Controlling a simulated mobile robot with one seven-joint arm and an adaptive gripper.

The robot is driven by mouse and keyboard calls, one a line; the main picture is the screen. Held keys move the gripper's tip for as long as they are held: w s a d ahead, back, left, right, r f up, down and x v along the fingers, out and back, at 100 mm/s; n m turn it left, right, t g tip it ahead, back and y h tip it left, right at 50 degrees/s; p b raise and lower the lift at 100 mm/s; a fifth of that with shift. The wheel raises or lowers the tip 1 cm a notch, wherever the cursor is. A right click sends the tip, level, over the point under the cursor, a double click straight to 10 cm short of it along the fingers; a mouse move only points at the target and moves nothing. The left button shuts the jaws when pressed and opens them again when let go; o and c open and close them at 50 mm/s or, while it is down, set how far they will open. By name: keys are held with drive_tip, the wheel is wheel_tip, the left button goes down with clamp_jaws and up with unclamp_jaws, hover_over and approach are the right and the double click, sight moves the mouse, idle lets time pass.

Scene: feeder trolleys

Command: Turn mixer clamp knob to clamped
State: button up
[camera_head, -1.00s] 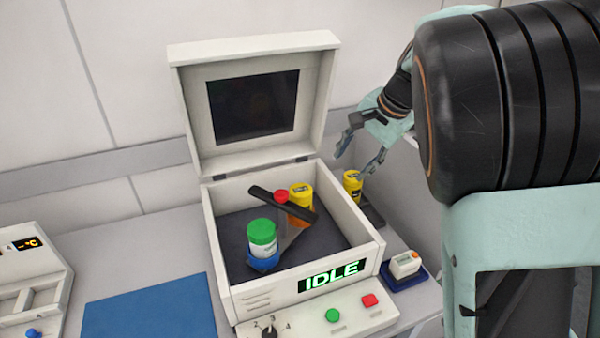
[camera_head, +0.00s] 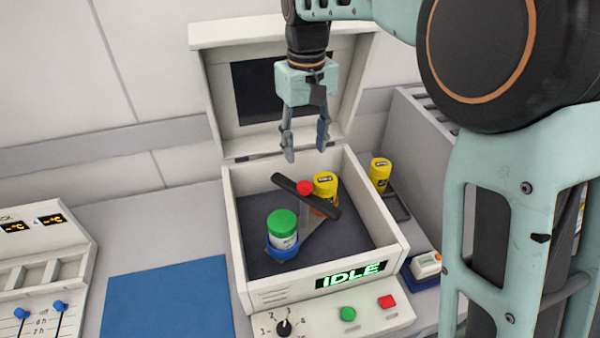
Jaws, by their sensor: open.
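The mixer (camera_head: 240,235) stands with its lid (camera_head: 205,80) up, and its display (camera_head: 350,275) reads IDLE. Inside, a dark clamp bar (camera_head: 285,184) with a red knob (camera_head: 304,187) at its middle lies slantwise over the rotor. A green-capped jar (camera_head: 283,238) sits in a blue holder at the front left. A yellow-capped jar (camera_head: 326,185) sits behind the bar at the right, partly hidden by it. My gripper (camera_head: 306,153) points down, open and empty, above the back of the chamber, above the knob and apart from it.
A front panel has a numbered dial (camera_head: 284,327), a green button (camera_head: 348,314) and a red button (camera_head: 387,301). Another yellow-capped jar (camera_head: 380,173) stands right of the mixer. A small white device (camera_head: 426,265) sits on a blue base. A blue mat (camera_head: 165,300) lies left.

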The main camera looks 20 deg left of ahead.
sight(305, 185)
wheel_tip(305, 185, down, 10)
drive_tip(key=shift+s+f, duration=0.1)
drive_tip(key=shift+f, duration=0.1)
drive_tip(key=shift+c, duration=0.2)
clamp_jaws()
idle(0.3)
